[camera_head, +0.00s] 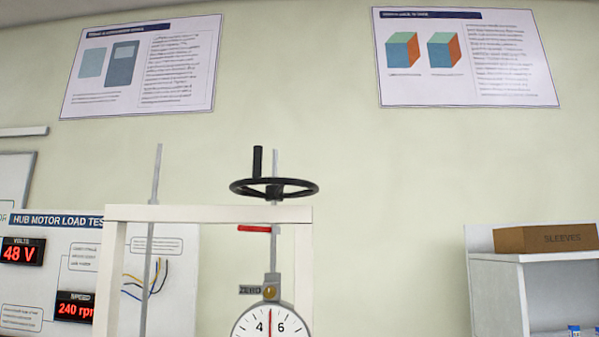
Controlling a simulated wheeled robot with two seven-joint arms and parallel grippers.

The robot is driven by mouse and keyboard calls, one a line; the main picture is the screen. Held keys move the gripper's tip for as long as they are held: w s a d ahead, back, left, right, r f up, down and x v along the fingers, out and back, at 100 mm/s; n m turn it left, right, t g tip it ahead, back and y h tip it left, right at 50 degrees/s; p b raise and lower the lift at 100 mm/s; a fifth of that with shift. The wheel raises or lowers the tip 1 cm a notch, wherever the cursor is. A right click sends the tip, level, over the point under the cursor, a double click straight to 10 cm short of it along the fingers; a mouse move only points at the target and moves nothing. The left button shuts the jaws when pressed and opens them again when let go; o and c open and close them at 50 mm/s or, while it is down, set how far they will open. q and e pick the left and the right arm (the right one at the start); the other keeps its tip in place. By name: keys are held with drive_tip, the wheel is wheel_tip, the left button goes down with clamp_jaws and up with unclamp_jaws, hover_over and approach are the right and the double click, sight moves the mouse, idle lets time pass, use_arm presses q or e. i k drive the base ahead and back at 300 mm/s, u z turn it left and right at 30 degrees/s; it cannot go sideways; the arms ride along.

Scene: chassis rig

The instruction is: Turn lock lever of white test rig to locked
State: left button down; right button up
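The white test rig (207,214) stands in the lower middle as a white frame, its lower part cut off by the picture's bottom edge. A black handwheel (274,188) with an upright handle sits above its top beam. A short red lever (254,228) lies roughly level just under the beam, beside the vertical screw rod; I cannot tell whether its position is locked. Below hangs a round dial (270,324) with a red needle pointing up, partly cut off, and a "ZERO" tag (250,290). Neither gripper shows in this view.
A panel (50,260) with red "48 V" and "240 rpm" displays stands at left behind the rig. At right, a white shelf unit (497,290) carries a brown "SLEEVES" box (545,239). Two posters hang on the wall. The space between rig and shelf looks clear.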

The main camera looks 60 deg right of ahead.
sight(268, 230)
drive_tip(key=k, duration=0.55)
drive_tip(key=u, duration=1)
drive_tip(key=i, duration=0.9)
drive_tip(key=z, duration=3.15)
drive_tip(key=i, duration=0.5)
drive_tip(key=u, duration=0.05)
